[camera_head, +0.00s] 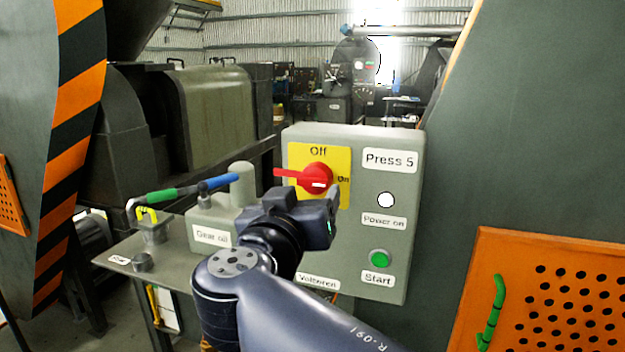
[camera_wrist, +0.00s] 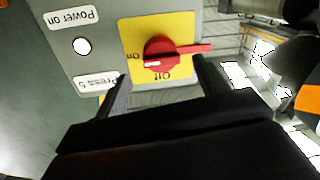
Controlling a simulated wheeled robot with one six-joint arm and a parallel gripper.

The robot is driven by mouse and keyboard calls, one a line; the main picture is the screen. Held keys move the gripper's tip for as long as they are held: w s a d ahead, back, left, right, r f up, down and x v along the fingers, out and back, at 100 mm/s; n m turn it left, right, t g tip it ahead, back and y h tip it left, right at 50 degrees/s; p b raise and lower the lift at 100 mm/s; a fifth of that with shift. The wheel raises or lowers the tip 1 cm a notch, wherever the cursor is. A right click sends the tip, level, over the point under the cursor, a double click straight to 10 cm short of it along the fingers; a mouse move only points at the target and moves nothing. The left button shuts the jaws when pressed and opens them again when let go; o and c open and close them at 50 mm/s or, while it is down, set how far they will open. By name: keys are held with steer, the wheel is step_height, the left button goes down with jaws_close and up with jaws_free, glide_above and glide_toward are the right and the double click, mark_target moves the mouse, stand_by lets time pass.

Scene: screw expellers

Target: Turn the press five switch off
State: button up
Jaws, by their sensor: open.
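The press five switch is a red rotary knob (camera_head: 317,178) on a yellow plate (camera_head: 335,158) on the front of the grey Press 5 box. Its lever points left, and its white mark lies toward the "On" label at the right; "Off" is at the top. In the wrist view the picture is turned over: the knob (camera_wrist: 160,52) lies ahead of and between the fingers, with its lever reaching right past the right finger. My gripper (camera_head: 333,208) is open and empty, just in front of the knob's lower side; it also shows in the wrist view (camera_wrist: 161,72). Contact cannot be told.
The box (camera_head: 350,255) also carries a white power light (camera_head: 386,200) and a green start button (camera_head: 380,258). An orange perforated guard (camera_head: 550,300) is at the right.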

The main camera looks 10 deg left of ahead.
mark_target(313, 186)
steer(key=shift+w+p, duration=0.65)
steer(key=shift+w, duration=2.05)
steer(key=shift+c, duration=0.3)
steer(key=c, duration=0.9)
steer(key=shift+o, duration=0.2)
